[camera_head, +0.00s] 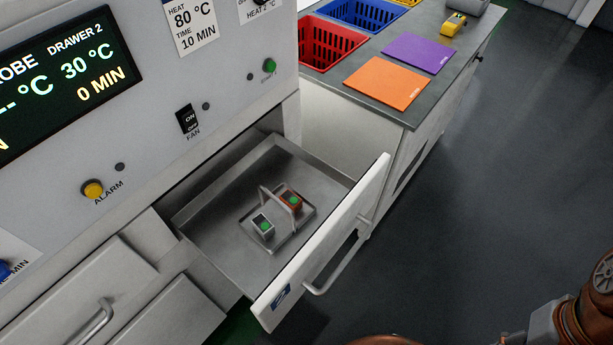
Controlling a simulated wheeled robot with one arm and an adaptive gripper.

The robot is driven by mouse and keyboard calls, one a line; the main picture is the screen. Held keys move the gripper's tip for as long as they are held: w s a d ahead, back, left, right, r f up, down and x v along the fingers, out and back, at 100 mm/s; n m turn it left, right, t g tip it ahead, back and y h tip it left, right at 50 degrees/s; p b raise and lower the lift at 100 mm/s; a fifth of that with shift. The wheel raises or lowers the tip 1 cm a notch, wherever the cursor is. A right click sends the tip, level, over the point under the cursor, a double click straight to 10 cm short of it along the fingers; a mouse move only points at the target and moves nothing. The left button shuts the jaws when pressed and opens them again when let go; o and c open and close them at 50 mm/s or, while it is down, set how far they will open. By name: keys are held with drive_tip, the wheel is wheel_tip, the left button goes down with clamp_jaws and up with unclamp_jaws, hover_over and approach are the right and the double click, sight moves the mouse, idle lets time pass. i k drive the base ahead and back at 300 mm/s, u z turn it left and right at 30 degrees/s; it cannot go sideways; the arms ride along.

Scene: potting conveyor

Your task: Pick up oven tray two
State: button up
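A small metal tray (286,236) with an upright handle (276,203) lies flat in the open oven drawer (205,220). It carries a grey box (256,223) left of the handle and a red-brown box (295,201) right of it, each with a green top. The tray's own number cannot be read. The drawer's white front (325,245) has a bar handle (340,268) and a blue label at its near end. My gripper is not in view; only parts of my arm show at the bottom right and bottom edge.
The oven panel (150,120) rises behind and left of the drawer. A closed drawer (95,295) is at lower left. The counter (415,112) holds an orange mat (388,82), a purple mat (419,53), a red basket (330,45) and a blue basket (365,12). Dark floor (510,170) is clear at right.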

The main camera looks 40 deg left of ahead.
sight(285, 222)
drive_tip(key=i, duration=3.25)
drive_tip(key=u, duration=5.55)
drive_tip(key=i, duration=0.5)
drive_tip(key=z, duration=0.1)
